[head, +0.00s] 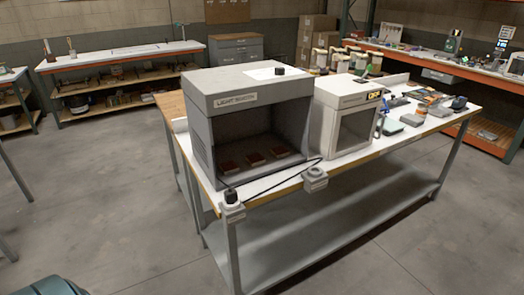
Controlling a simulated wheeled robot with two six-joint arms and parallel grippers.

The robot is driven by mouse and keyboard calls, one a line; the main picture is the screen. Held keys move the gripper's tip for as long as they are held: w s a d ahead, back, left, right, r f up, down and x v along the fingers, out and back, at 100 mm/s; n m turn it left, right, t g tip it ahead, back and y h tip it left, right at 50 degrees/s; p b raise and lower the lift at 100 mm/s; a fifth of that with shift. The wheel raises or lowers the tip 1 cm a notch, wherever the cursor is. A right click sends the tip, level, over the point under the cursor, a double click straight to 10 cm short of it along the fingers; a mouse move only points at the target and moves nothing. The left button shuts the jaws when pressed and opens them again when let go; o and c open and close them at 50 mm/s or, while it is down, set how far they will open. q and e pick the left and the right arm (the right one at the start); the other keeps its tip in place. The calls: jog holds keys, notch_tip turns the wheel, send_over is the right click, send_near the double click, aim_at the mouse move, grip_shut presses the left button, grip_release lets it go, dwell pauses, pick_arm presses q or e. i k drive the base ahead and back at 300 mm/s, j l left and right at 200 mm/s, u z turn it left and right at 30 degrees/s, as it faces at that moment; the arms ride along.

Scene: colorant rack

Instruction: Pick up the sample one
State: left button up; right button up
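Three small reddish-brown flat pieces lie in a row on the floor of the grey light booth (247,98). They are a left piece (229,167), a middle piece (254,159) and a right piece (279,153). I cannot read any label that tells which is sample one. The booth is open at the front and stands on the left part of a white-topped workbench (282,181). Neither of my grippers is in view.
A white cabinet (327,95) with a dark window stands right of the booth. A cable crosses the bench front between a small black-topped device (232,201) and a grey box (315,180). Tools clutter the bench's right end. The concrete floor (120,220) left of the bench is mostly clear.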

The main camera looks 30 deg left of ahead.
aim_at(229, 167)
jog(key=u, duration=1.6)
jog(key=i+l+u, duration=0.15)
jog(key=l+u, duration=0.15)
jog(key=i+l+u, duration=0.1)
jog(key=l+u, duration=0.2)
jog(key=l, duration=0.2)
jog(key=i+l+u, duration=0.1)
jog(key=l+u, duration=0.2)
jog(key=l, duration=0.1)
